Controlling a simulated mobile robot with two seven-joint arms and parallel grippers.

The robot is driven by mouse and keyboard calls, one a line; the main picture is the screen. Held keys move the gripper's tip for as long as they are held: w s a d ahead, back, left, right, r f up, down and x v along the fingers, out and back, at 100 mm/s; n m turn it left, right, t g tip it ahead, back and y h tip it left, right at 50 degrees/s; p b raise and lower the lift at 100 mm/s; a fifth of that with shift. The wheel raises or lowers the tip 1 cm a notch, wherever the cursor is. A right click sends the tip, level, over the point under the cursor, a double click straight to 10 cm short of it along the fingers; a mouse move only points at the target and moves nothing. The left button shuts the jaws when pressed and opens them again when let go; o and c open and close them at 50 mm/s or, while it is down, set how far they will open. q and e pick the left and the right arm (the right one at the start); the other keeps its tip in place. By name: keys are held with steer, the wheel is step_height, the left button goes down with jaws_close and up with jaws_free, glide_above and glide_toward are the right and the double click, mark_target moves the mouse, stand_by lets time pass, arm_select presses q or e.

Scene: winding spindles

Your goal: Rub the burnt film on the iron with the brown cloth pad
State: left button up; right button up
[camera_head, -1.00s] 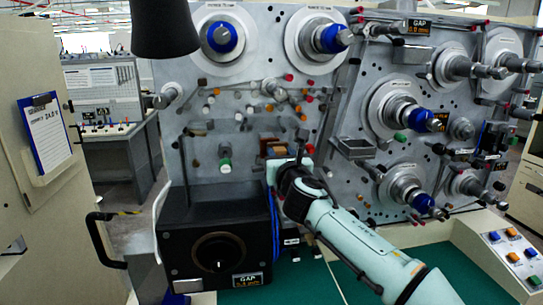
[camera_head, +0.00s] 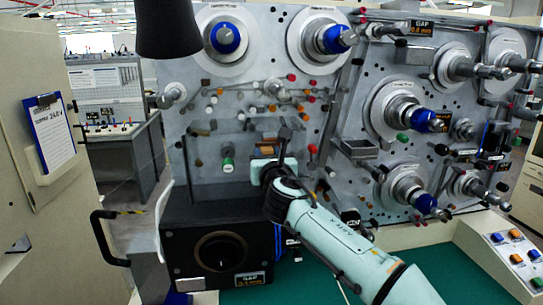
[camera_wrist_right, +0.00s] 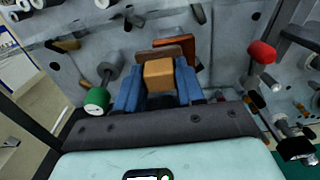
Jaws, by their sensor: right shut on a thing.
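My right gripper (camera_head: 268,152) is raised in front of the grey machine panel, left of its centre seam. In the right wrist view its two blue fingers (camera_wrist_right: 158,78) are shut on a tan-orange block (camera_wrist_right: 158,74), which appears to be the grip of the brown cloth pad. A brown edge (camera_wrist_right: 155,55) shows just beyond the block. Behind it is a reddish-brown piece (camera_wrist_right: 182,44), which may be the iron or its film; I cannot tell, nor whether the pad touches it. My left gripper is not in view.
A black box with a round opening (camera_head: 220,250) stands below left of the gripper. Pegs and a green-ended roller (camera_wrist_right: 97,100) stick out nearby, with a red knob (camera_wrist_right: 262,52) at right. The green table (camera_head: 440,265) has clear room.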

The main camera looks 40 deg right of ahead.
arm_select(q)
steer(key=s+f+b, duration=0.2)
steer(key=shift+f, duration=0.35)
arm_select(e)
steer(key=v, duration=0.5)
steer(key=shift+s+a, duration=0.2)
steer(key=shift+s, duration=0.1)
steer(key=shift+f, duration=0.1)
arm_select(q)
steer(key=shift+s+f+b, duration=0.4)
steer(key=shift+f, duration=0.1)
arm_select(e)
steer(key=v, duration=0.3)
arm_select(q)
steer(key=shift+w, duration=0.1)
arm_select(e)
steer(key=shift+w+d, duration=0.1)
